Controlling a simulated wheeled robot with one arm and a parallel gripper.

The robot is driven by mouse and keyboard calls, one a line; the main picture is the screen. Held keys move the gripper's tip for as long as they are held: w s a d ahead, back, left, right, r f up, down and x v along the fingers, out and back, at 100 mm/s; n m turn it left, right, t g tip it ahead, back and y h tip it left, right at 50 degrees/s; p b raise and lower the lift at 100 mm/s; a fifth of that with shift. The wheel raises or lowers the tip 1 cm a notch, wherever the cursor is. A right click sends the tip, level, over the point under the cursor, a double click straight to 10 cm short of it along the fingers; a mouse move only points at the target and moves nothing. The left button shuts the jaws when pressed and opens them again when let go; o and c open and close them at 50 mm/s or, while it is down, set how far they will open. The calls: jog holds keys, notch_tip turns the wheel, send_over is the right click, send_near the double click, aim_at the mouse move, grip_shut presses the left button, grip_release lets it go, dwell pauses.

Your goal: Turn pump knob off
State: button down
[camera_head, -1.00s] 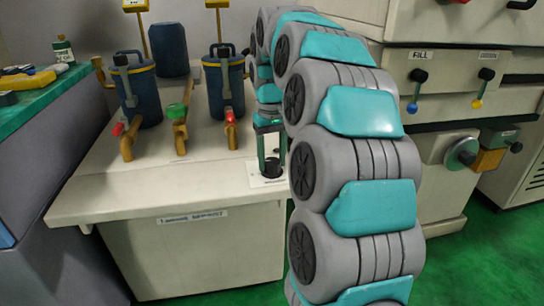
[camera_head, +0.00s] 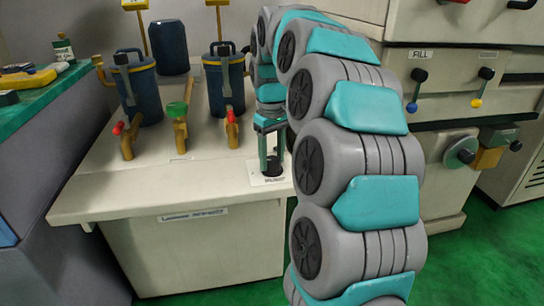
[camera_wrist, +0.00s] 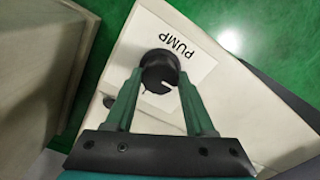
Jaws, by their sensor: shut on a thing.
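The black pump knob (camera_wrist: 158,70) sits on a white label marked PUMP (camera_wrist: 180,50) in the wrist view. It has a pale pointer mark on its top. In the head view the knob (camera_head: 273,168) is at the right front corner of the light bench top. My gripper (camera_wrist: 160,82) points down at it, with one green finger on each side, shut on the knob. In the head view my gripper (camera_head: 272,160) stands over the label, and its fingers partly hide the knob.
Blue filter canisters (camera_head: 137,88) and pipes with red valve handles (camera_head: 128,130) and a green one (camera_head: 177,110) stand left of my gripper on the bench top (camera_head: 110,185). A machine with levers marked FILL (camera_head: 418,80) stands to the right.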

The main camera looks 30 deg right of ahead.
aim_at(272, 160)
jog(key=shift+c, duration=1.3)
grip_release()
jog(key=shift+r, duration=0.15)
jog(key=shift+r+b, duration=0.3)
jog(key=shift+r, duration=3.45)
jog(key=s+a+f, duration=0.3)
jog(key=s+a, duration=0.2)
jog(key=s, duration=0.2)
jog(key=s+a+f, duration=0.4)
jog(key=s+a, duration=0.2)
jog(key=s, duration=0.1)
jog(key=s+a+f+m+g, duration=0.1)
jog(key=s+a+f, duration=0.1)
jog(key=s+f, duration=0.4)
jog(key=s+a+f+m, duration=0.1)
jog(key=s+f, duration=0.4)
jog(key=s, duration=0.7)
jog(key=shift+s+a+f+g, duration=0.35)
jog(key=shift+a+f+g, duration=0.05)
jog(key=shift+a, duration=0.15)
